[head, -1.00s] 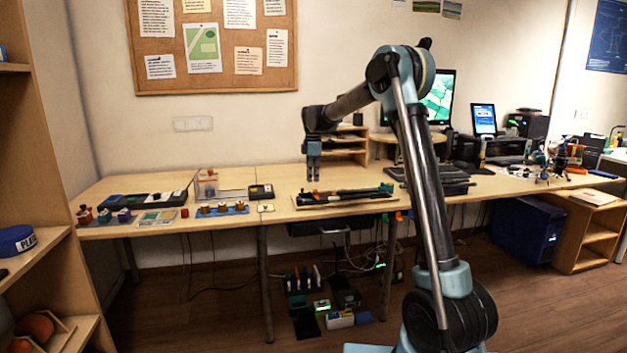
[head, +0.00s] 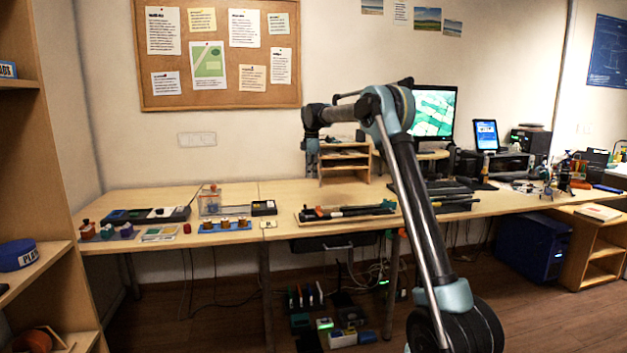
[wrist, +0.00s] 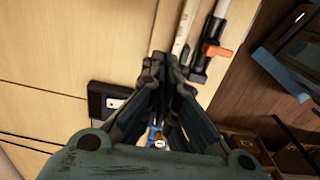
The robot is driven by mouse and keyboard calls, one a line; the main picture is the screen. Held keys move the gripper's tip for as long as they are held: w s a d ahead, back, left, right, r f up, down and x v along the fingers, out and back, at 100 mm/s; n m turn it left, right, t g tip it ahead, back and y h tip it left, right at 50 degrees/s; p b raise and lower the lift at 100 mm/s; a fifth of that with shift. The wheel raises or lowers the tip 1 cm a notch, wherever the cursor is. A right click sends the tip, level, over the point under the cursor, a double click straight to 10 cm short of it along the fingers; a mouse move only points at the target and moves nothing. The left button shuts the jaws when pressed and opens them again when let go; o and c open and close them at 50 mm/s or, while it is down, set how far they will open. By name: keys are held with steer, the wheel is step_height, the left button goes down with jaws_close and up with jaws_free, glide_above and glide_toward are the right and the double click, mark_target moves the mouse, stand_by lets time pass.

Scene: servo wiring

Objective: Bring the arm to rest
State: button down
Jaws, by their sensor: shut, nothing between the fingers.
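My gripper (head: 312,172) hangs fingers-down at the end of my raised, folded arm in the head view. It is above the back part of the long wooden table (head: 285,188), clear of the tabletop. In the wrist view my gripper (wrist: 167,62) fills the lower middle, with its fingertips close together and nothing held between them. The jaws are shut and empty.
A tray with dark tools (head: 345,213) lies on the table in front of my gripper. A wooden shelf unit (head: 344,160) stands just right of it. A small black box (head: 264,208) and a blue mat (head: 213,227) lie to the left. A monitor (head: 432,112) stands behind my arm.

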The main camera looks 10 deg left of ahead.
steer(key=shift+w+a+r, duration=0.1)
steer(key=shift+w+a, duration=0.05)
steer(key=shift+w, duration=0.25)
steer(key=s+d+r+m, duration=0.3)
steer(key=s+d, duration=0.2)
steer(key=d, duration=0.2)
steer(key=s+d+r+m, duration=0.2)
steer(key=s+d+r, duration=0.1)
steer(key=s+d, duration=0.35)
steer(key=s+d+f+m+t, duration=0.1)
steer(key=s+d+m, duration=0.5)
steer(key=s+d, duration=0.9)
steer(key=s+d+f+m, duration=0.3)
steer(key=s+f, duration=0.4)
steer(key=s, duration=0.3)
steer(key=s+d+f+m, duration=0.4)
steer(key=s+f, duration=0.4)
steer(key=s, duration=0.2)
steer(key=s+d+f+m, duration=0.3)
steer(key=s+f, duration=0.5)
steer(key=s, duration=0.3)
steer(key=shift+d+m+t, duration=0.2)
steer(key=shift+m+t, duration=0.2)
